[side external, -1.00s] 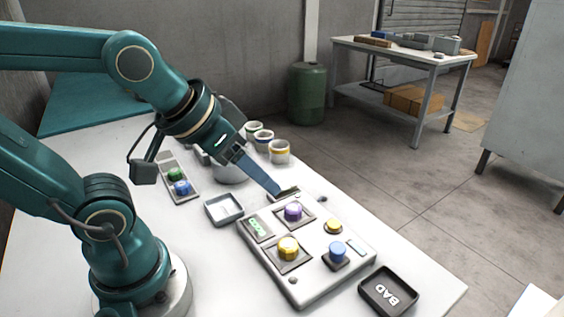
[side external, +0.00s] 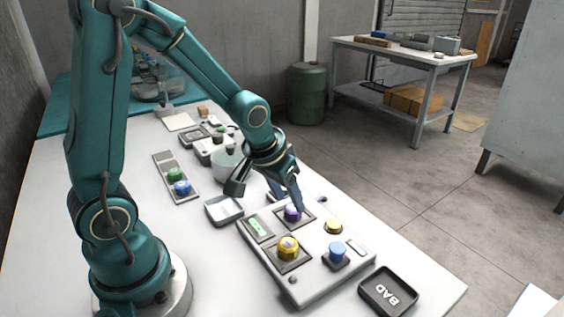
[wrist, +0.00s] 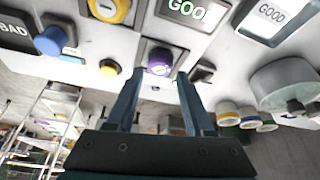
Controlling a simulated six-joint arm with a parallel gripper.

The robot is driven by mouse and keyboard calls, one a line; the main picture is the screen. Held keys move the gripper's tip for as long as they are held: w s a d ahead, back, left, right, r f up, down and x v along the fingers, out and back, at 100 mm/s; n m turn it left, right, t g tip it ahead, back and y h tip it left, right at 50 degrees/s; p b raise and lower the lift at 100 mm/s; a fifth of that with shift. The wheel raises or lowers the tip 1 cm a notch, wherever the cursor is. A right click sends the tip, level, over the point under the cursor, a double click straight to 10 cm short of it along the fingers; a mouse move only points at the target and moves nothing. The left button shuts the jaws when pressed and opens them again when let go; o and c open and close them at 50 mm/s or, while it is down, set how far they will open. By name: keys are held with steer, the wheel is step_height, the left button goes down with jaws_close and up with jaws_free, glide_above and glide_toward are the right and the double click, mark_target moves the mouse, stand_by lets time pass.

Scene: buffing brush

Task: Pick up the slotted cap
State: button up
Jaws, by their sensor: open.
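A purple cap (side external: 292,213) sits on a dark square pad on the light panel (side external: 318,279). In the wrist view the purple cap (wrist: 159,64) shows a mark on its top, and it lies between and just beyond my fingertips. A large yellow cap (side external: 289,247) sits on a nearby pad; it also shows a dark mark on top in the wrist view (wrist: 103,9). I cannot tell for certain which mark is a slot. My gripper (side external: 297,208) is open and empty, pointing down right at the purple cap; contact is unclear.
The panel also holds a small yellow button (side external: 334,226), a blue cap (side external: 337,249) and a green GOOD display (wrist: 190,10). A round pot (wrist: 285,83) stands nearby.

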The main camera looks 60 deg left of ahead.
mark_target(293, 207)
steer(key=shift+x, duration=1.55)
jaws_close()
steer(key=shift+r, duration=0.15)
